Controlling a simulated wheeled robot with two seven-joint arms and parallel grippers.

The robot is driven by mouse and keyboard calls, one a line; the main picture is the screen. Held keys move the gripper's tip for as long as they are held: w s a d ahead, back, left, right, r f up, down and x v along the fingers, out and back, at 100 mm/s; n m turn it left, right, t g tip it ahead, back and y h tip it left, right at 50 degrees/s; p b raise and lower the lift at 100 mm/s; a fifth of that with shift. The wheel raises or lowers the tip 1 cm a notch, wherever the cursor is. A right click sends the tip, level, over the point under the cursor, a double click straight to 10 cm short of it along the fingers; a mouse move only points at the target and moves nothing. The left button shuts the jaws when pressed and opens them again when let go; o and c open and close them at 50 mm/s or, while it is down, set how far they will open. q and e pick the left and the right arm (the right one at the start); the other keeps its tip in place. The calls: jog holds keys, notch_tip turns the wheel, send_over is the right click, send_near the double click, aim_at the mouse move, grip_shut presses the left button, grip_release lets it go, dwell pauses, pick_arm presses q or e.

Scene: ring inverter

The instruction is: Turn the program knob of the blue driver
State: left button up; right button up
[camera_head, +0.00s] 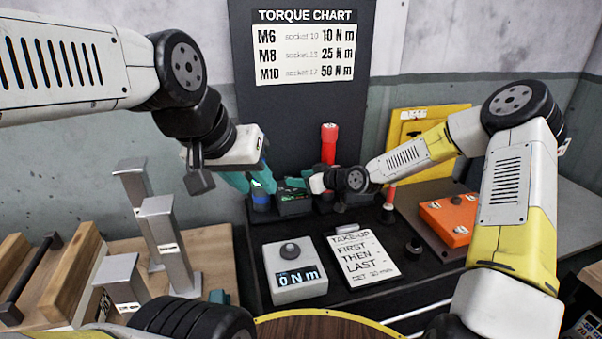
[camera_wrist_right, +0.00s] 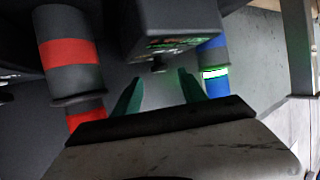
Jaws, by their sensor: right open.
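The blue driver (camera_head: 261,202) stands upright at the back of the dark bench, and its blue body with a bright green-white band shows at the right in the right wrist view (camera_wrist_right: 213,68). Beside it is a dark box (camera_head: 294,208) with green lettering, also in the wrist view (camera_wrist_right: 175,18). A small dark knob (camera_wrist_right: 158,65) sticks out from this box. My right gripper (camera_wrist_right: 158,92) is open and empty, its teal fingertips just short of the knob and to either side of it. My left gripper (camera_head: 250,180) has teal fingers at the blue driver's top; their gap is unclear.
A red-banded dark tool (camera_wrist_right: 70,50) stands left of my right gripper. A tall red tool (camera_head: 329,145) stands behind. In front are a torque display box (camera_head: 297,288) reading 0 Nm and a white note card (camera_head: 362,262). Metal posts (camera_head: 163,235) stand at left.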

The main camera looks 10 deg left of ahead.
jog(key=shift+x, duration=1.9)
jog(key=shift+f, duration=0.1)
grip_shut()
